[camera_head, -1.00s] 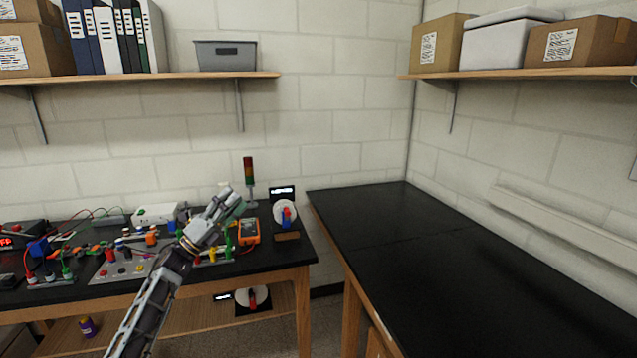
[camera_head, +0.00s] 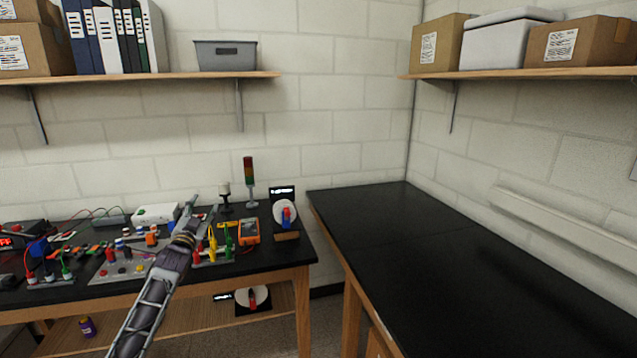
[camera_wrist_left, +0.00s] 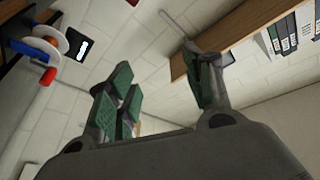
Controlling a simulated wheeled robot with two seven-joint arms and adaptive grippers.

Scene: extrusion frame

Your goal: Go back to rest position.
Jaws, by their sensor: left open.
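My left gripper (camera_head: 191,217) is above the cluttered black bench (camera_head: 295,255) in the head view, its arm coming up from the bottom left. In the left wrist view its green-padded fingers (camera_wrist_left: 165,90) stand apart with nothing between them. Beyond them show the wall and the wooden shelf (camera_wrist_left: 255,30). The white dial with a red and blue handle (camera_head: 285,213) stands to the right of the gripper; it also shows at the upper left of the left wrist view (camera_wrist_left: 45,45). My right gripper does not show.
An orange multimeter (camera_head: 249,231), yellow and green clips (camera_head: 222,238) and a signal tower (camera_head: 249,180) stand right of the gripper. A white box (camera_head: 155,214) is behind it. The right-hand black table (camera_head: 430,255) is bare.

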